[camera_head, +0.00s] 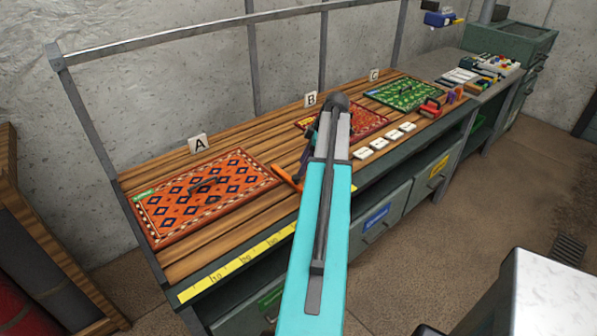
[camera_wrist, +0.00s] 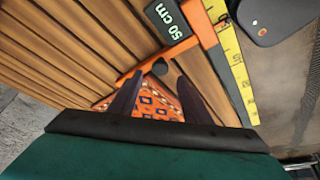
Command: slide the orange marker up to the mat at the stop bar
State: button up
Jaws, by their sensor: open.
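The orange marker (camera_wrist: 214,25) shows in the wrist view along the yellow ruler, with a "50 cm" tag and an orange arm reaching over the planks. In the head view the marker (camera_head: 287,180) is partly hidden by my arm. An orange patterned mat (camera_wrist: 150,108) shows between the fingers. In the head view, mat A (camera_head: 235,172) lies left of the marker. I cannot make out a stop bar.
Red mat B (camera_head: 372,122) and green mat C (camera_head: 420,97) lie farther along the bench. White cards (camera_head: 386,142) line its front edge. The yellow ruler (camera_head: 240,262) runs along the front. A dark device (camera_wrist: 270,18) is beside the ruler.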

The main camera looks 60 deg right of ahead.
aim_at(296, 176)
jog(key=shift+p+x, duration=0.75)
jog(key=shift+x, duration=1.95)
jog(key=c, duration=0.9)
